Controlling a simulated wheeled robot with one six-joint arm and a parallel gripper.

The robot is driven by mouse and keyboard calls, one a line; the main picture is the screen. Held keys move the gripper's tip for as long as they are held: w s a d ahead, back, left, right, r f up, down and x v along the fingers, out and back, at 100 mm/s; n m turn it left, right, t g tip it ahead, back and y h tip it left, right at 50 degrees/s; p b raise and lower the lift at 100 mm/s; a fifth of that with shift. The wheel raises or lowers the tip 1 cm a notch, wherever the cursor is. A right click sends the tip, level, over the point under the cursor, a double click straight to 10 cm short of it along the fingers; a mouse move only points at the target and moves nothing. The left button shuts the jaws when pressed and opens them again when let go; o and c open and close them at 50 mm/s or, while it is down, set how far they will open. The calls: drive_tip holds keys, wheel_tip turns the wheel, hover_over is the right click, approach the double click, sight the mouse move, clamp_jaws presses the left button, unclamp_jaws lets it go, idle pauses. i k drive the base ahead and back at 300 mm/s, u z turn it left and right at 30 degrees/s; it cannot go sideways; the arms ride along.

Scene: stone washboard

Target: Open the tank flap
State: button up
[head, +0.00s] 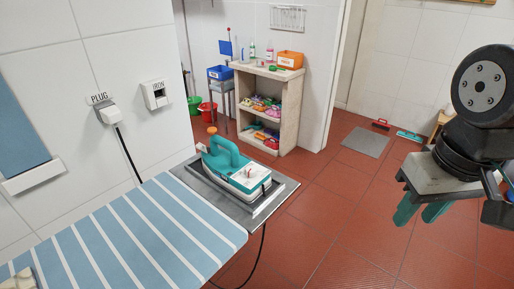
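A teal and white iron (218,161) sits on a grey metal rest (277,196) at the far end of the ironing board. A white panel (249,178) with a small red mark is on its near right part. I cannot make out for certain which part is the tank flap or whether it stands open. My gripper (415,220) is at the right, in the air and well apart from the iron. Its two teal fingers point down with a gap between them, and nothing shows between them.
A striped ironing board (140,238) fills the lower left. A black cord runs from a plug (107,112) on the wall; another cord hangs below the iron. A shelf (289,111) with colourful items stands behind. Red tiled floor (350,235) is open between iron and gripper.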

sight(200, 146)
drive_tip(key=z, duration=0.6)
drive_tip(key=k, duration=0.85)
drive_tip(key=u, duration=0.25)
drive_tip(key=i, duration=1.25)
drive_tip(key=u, duration=0.25)
